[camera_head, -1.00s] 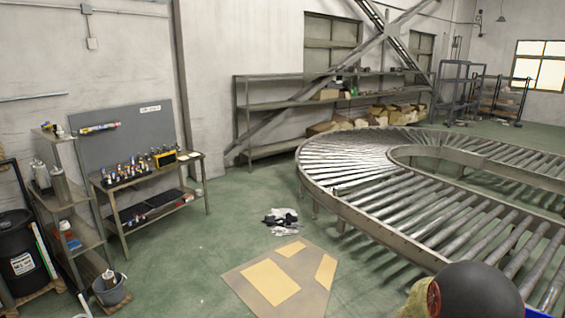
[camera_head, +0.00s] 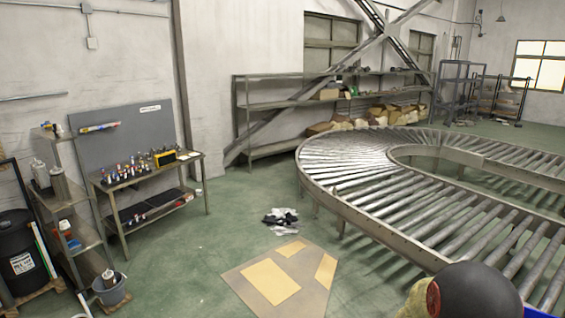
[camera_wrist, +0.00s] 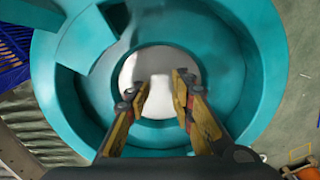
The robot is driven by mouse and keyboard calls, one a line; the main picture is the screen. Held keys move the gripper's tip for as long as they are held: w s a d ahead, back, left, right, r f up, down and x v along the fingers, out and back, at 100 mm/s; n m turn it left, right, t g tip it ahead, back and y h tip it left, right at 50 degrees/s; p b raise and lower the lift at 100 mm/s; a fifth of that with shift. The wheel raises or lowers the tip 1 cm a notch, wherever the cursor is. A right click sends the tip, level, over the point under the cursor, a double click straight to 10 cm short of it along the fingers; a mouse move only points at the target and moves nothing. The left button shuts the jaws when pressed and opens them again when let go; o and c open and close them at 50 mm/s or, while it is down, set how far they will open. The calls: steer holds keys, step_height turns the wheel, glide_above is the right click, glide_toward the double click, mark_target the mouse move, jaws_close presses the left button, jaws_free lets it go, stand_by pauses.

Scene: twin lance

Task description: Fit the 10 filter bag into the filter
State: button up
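In the wrist view a large round teal vessel (camera_wrist: 262,60), which looks like the filter, fills most of the picture, seen from above. A pale white round area (camera_wrist: 158,60) shows at its middle. I cannot tell whether this is the filter bag or the vessel's bottom. A teal block-like part (camera_wrist: 88,40) sits at its upper left. My gripper (camera_wrist: 161,82) points down over the middle of the vessel. Its two yellow-and-dark fingers are apart, with nothing clearly held between them. The head view shows neither the vessel nor the fingertips.
A blue slatted crate (camera_wrist: 14,42) stands left of the vessel, and an orange thing (camera_wrist: 303,172) shows at lower right. In the head view a roller conveyor (camera_head: 385,215) curves at right. A workbench (camera_head: 150,175) and shelves (camera_head: 62,205) stand left.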

stand_by(0.3)
step_height(320, 180, up, 12)
steer(key=s+a+r+m+t+b, duration=0.2)
steer(key=s+a+r+t+b, duration=0.1)
steer(key=s+r, duration=0.6)
steer(key=s+a+r+m+t+b, duration=0.2)
steer(key=s+a+r+b, duration=0.4)
steer(key=s+r, duration=0.3)
steer(key=shift+s+a+r+m+t, duration=0.25)
steer(key=shift+s+a+m+t, duration=0.35)
steer(key=shift+s, duration=0.5)
steer(key=shift+d, duration=0.15)
